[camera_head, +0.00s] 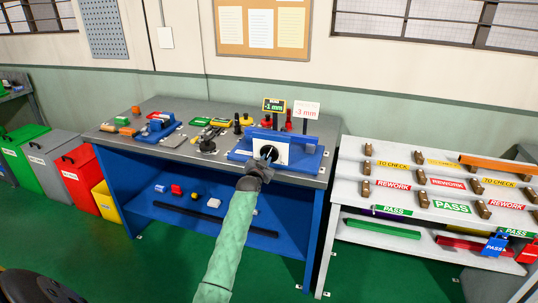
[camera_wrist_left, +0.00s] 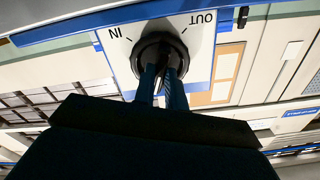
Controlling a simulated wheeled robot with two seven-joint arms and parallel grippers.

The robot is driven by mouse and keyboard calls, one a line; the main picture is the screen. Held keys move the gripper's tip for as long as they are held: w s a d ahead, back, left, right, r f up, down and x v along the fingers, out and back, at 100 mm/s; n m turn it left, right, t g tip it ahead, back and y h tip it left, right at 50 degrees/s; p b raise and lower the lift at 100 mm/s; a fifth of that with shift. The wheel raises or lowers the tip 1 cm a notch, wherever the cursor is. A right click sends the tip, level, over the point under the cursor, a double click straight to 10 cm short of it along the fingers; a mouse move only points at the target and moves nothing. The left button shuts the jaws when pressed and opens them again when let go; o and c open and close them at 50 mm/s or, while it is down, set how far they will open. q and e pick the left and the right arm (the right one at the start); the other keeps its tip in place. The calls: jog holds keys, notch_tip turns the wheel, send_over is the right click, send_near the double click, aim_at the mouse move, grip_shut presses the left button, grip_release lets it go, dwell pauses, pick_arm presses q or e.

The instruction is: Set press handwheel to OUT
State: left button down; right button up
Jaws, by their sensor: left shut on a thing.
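The blue press (camera_head: 240,150) stands at the right part of the workbench top, with a white plate on its front. The black handwheel (camera_head: 269,151) sits on that plate. It also shows in the left wrist view (camera_wrist_left: 153,45), where the plate (camera_wrist_left: 199,55) carries the labels IN and OUT on either side of the wheel, each with a tick mark. My left gripper (camera_head: 264,163) reaches the wheel from the front. Its two fingers (camera_wrist_left: 163,88) are shut on the handwheel. The fingers hide part of the wheel, and I cannot tell which label it points to. My right gripper is not in view.
Signs (camera_head: 274,106) reading -1 mm and -3 mm stand behind the press. Small parts and tools lie over the grey bench top (camera_head: 165,106). A white rack (camera_head: 352,185) with TO CHECK, REWORK and PASS labels stands to the right. Coloured bins (camera_head: 75,178) stand at the left.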

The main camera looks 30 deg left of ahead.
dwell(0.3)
pick_arm(q)
jog(key=n+p, duration=0.1)
jog(key=n, duration=0.1)
jog(key=shift+n, duration=0.4)
jog(key=shift+f+n, duration=0.1)
jog(key=shift+n, duration=0.9)
jog(key=shift+p, duration=0.35)
jog(key=n, duration=0.2)
jog(key=shift+n+p, duration=0.3)
jog(key=shift+p, duration=0.1)
jog(key=shift+n, duration=1)
jog(key=shift+p, duration=0.3)
